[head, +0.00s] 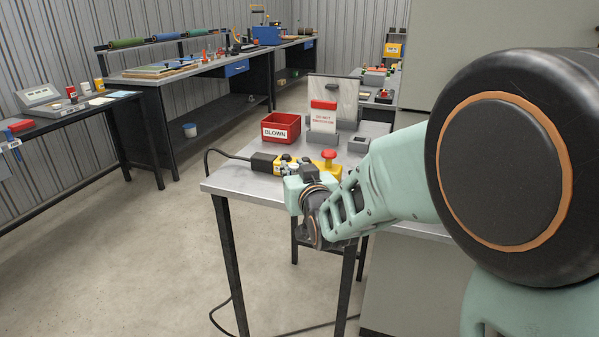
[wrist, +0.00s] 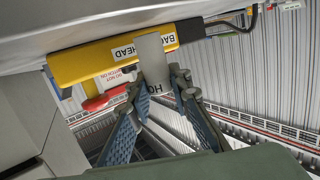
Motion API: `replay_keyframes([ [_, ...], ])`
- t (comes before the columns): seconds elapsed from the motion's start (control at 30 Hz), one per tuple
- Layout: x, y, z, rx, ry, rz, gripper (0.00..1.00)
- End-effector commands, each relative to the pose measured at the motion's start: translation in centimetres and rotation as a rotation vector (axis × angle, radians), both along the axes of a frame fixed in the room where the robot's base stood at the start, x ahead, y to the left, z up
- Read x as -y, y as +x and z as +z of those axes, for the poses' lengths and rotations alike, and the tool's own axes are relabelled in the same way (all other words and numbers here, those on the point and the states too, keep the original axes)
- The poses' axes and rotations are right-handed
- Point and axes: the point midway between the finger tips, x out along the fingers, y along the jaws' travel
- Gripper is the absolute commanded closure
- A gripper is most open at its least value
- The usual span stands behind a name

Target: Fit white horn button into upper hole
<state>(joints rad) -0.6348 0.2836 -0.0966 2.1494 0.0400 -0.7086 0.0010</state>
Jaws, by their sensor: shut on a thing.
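A yellow control box (head: 323,173) lies on the metal table, with a red mushroom button (head: 329,155) on it. In the wrist view the yellow box (wrist: 85,60) shows from close up, with a white label reading partly "HEAD" and a red part (wrist: 105,99) beside it. My gripper (wrist: 160,82) is shut on a pale grey-white piece (wrist: 152,60) with letters starting "HO", probably the horn button. The piece overlaps the box's face in this view; I cannot tell whether it touches. The upper hole is not distinguishable. In the head view my gripper (head: 296,176) is at the box and hides part of it.
A red "BLOWN" bin (head: 281,128) stands behind the box, with a red-and-white sign (head: 323,116) and a grey open block (head: 358,145) to its right. A black cable (head: 228,154) leaves the box at left. The floor at left is clear.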

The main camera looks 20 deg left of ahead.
Motion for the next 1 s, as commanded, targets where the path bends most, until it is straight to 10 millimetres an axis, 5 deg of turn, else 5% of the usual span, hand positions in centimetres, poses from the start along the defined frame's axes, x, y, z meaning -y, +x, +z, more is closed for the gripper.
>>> replay_keyframes([
  [0.03, 0.04, -0.20, -1.13, 0.000, 0.000, 0.000, 1.00],
  [0.47, 0.09, -0.26, -1.42, 0.003, 0.001, 0.000, 1.00],
  [0.5, 0.09, -0.26, -1.34, 0.002, 0.001, 0.000, 0.80],
  [0.63, 0.09, -0.26, -1.28, 0.002, 0.001, 0.000, 0.65],
  [1.0, 0.08, -0.26, -0.96, 0.002, 0.001, 0.000, 0.64],
])
